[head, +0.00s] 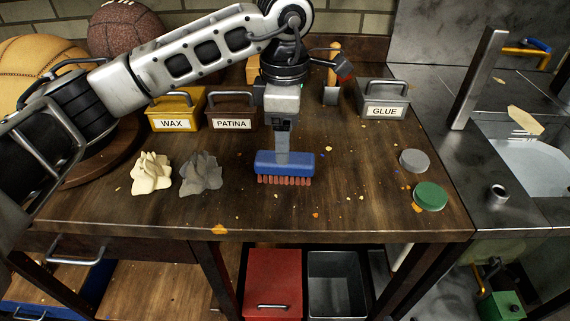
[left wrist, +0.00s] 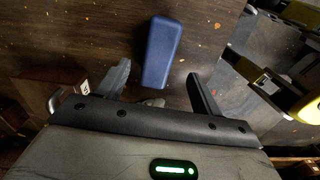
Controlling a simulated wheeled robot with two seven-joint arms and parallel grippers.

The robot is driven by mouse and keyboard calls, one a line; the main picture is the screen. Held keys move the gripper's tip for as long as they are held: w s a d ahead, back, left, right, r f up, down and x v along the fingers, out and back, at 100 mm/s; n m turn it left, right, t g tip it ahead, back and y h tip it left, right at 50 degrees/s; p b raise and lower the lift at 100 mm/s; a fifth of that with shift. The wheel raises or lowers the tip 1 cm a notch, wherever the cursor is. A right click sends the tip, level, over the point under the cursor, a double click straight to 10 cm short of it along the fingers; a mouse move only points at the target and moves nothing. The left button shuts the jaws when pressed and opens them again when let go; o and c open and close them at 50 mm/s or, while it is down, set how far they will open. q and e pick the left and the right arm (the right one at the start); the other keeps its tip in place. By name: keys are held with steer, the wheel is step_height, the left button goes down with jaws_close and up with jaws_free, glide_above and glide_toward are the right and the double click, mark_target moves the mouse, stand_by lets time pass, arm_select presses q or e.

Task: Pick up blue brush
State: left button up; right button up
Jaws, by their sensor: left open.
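In the left wrist view the blue brush (left wrist: 163,50) shows between and beyond the fingertips of my left gripper (left wrist: 160,72). The fingers are spread with a gap on each side of the brush, so the gripper is open and empty. My right gripper is not in view.
Cream (head: 151,172) and grey (head: 201,173) crumpled lumps lie left of the brush. Wax (head: 172,124), patina (head: 232,124) and glue (head: 384,112) boxes stand behind. A green disc (head: 430,196) and grey disc (head: 414,160) lie right. A sink (head: 535,165) is at far right.

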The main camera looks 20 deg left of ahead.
mark_target(285, 167)
arm_select(q)
steer(key=shift+w+f+p, duration=0.1)
steer(key=shift+f+p, duration=0.35)
steer(key=shift+f, duration=2.75)
steer(key=shift+c, duration=0.3)
steer(key=c, duration=1)
